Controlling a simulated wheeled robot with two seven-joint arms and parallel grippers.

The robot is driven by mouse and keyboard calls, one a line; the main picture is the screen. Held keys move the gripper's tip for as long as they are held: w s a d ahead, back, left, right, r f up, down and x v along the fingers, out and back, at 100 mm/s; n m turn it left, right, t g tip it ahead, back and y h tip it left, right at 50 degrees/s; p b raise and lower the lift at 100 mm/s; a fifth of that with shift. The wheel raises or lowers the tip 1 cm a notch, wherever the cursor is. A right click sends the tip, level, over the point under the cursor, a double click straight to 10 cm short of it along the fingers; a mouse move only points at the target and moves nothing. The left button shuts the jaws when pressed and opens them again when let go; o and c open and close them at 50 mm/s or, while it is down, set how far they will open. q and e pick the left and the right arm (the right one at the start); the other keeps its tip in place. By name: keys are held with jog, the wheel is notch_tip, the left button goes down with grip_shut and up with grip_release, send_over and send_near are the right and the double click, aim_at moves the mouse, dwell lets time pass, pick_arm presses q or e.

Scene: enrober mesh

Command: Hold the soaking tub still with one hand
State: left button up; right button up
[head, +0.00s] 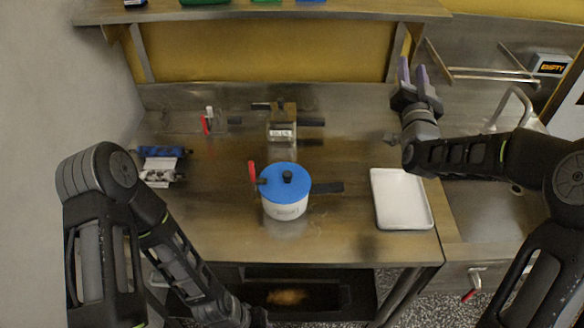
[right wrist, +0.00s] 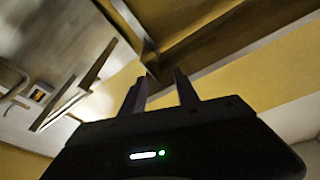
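A round white tub (head: 286,209) with a blue lid (head: 284,180) and a black knob stands upright on the steel worktop, near its front middle. It has a dark handle on its right and a red handle on its left. I take it for the soaking tub; its label is too small to read. My right gripper (head: 413,72) is raised at the right, well away from the tub, with its fingers pointing up. Its fingers (right wrist: 160,88) stand apart with nothing between them. My left arm reaches down at the lower left, and its gripper is out of view.
A white tray (head: 402,199) lies right of the tub. A metal block with a label (head: 282,122) and dark side handles stands behind it. A blue-and-white item (head: 160,165) and a small red-and-white item (head: 207,120) are at left. A shelf (head: 270,12) overhangs the back.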

jog(key=s+a+f+n+g+y, duration=0.1)
jog(key=s+a+f+n+y, duration=0.25)
jog(key=a+f, duration=0.4)
jog(key=s+a+f+n+g+y, duration=0.2)
jog(key=s+a+f+n+y, duration=0.15)
jog(key=a+f, duration=0.45)
jog(key=s+a+f+n+g+y, duration=0.1)
jog(key=s+a+f+n+y, duration=0.2)
jog(key=s+a, duration=0.4)
jog(key=s+a+f+n+g+y, duration=0.2)
jog(key=s+a, duration=0.4)
jog(key=a, duration=0.3)
jog(key=shift+s+a+f+n+y, duration=0.15)
jog(key=shift+s+f+n+y, duration=0.25)
jog(key=shift+f+n+y, duration=0.25)
jog(key=shift+w+r, duration=0.1)
jog(key=shift+w, duration=0.05)
jog(key=x, duration=1.1)
jog(key=shift+w+a, duration=0.2)
jog(key=shift+a, duration=0.2)
grip_shut()
